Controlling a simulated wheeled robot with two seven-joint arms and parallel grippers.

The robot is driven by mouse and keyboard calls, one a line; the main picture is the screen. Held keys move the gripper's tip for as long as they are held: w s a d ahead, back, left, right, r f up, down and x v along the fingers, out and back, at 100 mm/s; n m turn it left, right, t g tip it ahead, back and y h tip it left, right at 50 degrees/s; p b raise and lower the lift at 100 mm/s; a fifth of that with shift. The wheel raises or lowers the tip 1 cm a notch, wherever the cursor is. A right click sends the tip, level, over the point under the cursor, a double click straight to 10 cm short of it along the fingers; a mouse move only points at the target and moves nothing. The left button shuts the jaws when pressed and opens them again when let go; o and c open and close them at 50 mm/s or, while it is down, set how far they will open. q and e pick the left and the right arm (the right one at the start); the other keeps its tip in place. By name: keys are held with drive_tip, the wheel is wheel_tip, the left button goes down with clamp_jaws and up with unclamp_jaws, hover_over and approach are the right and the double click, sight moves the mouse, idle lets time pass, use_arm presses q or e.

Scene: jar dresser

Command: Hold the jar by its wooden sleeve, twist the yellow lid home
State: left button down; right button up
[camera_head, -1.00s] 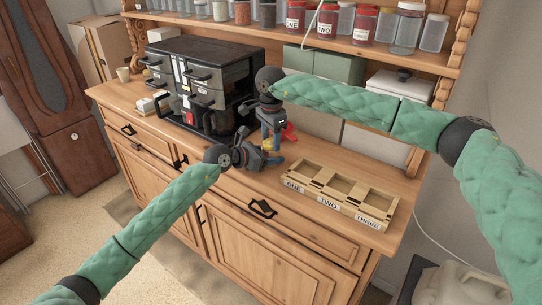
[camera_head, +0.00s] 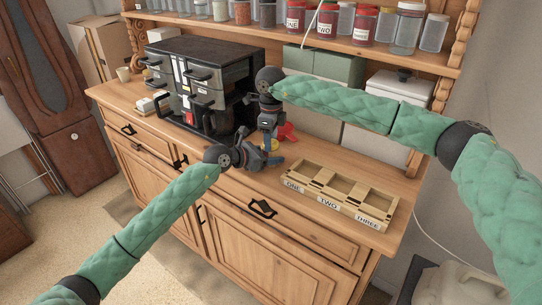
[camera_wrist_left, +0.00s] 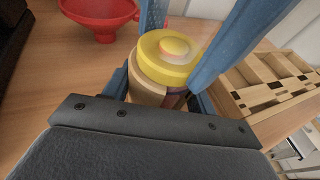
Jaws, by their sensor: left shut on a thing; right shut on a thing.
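The jar stands on the dresser top, with its wooden sleeve (camera_wrist_left: 147,86) and yellow lid (camera_wrist_left: 168,58) showing in the left wrist view. In the head view only a bit of the yellow lid (camera_head: 272,146) shows between the grippers. My left gripper (camera_head: 268,160) is shut on the wooden sleeve from the side, its blue fingers low around it in the wrist view. My right gripper (camera_head: 269,141) reaches down from above and is shut on the lid, one finger on each side. The thread between lid and jar is hidden.
A red funnel (camera_wrist_left: 103,17) stands close behind the jar. A wooden rack (camera_head: 340,194) marked ONE, TWO, THREE lies to the right. A black drawer unit (camera_head: 205,78) stands to the left. Jars line the shelf (camera_head: 345,45) above.

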use_arm(q)
drive_tip(key=shift+d, duration=0.1)
use_arm(e)
drive_tip(key=m, duration=0.4)
use_arm(q)
drive_tip(key=shift+s, duration=0.1)
use_arm(e)
drive_tip(key=m, duration=0.4)
drive_tip(key=o, duration=1)
drive_tip(key=shift+o, duration=0.7)
drive_tip(key=shift+a, duration=0.1)
drive_tip(key=shift+s, duration=0.1)
wheel_tip(320, 180, up, 12)
